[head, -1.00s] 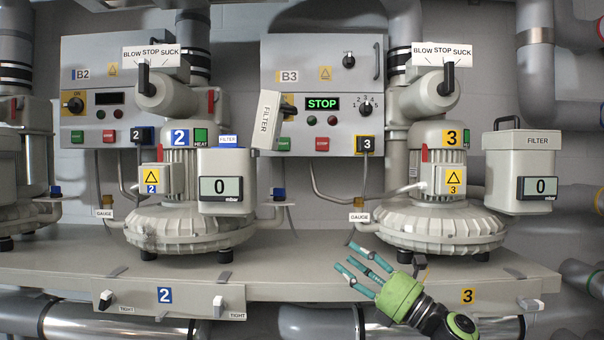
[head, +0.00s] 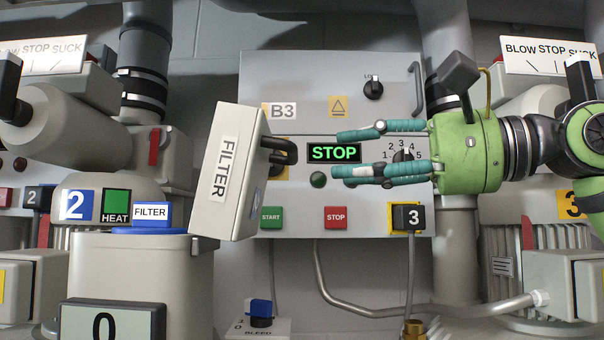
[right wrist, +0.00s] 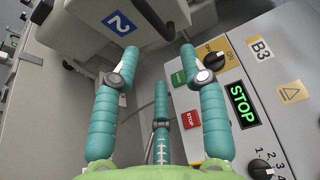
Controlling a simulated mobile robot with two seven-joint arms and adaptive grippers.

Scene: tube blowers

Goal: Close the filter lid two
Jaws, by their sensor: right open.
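Filter lid two (head: 228,165) is a pale grey box lid marked FILTER, standing open and tilted at the upper right of its filter housing (head: 150,265). Its dark handle (head: 282,150) points right, towards my right gripper (head: 335,153). My right gripper is open and empty, its teal fingers pointing left in front of panel B3, a short gap from the handle. In the right wrist view, the lid (right wrist: 95,18) with a blue 2 label and its dark handle (right wrist: 152,20) lie just beyond the fingertips. My left gripper is not in view.
Control panel B3 (head: 300,85) with its STOP display, knobs and buttons is behind my fingers. Blower two's pressure display (head: 110,322) is below left. A blue-topped bleed valve (head: 261,312) is below the lid. Pipes run at the lower right.

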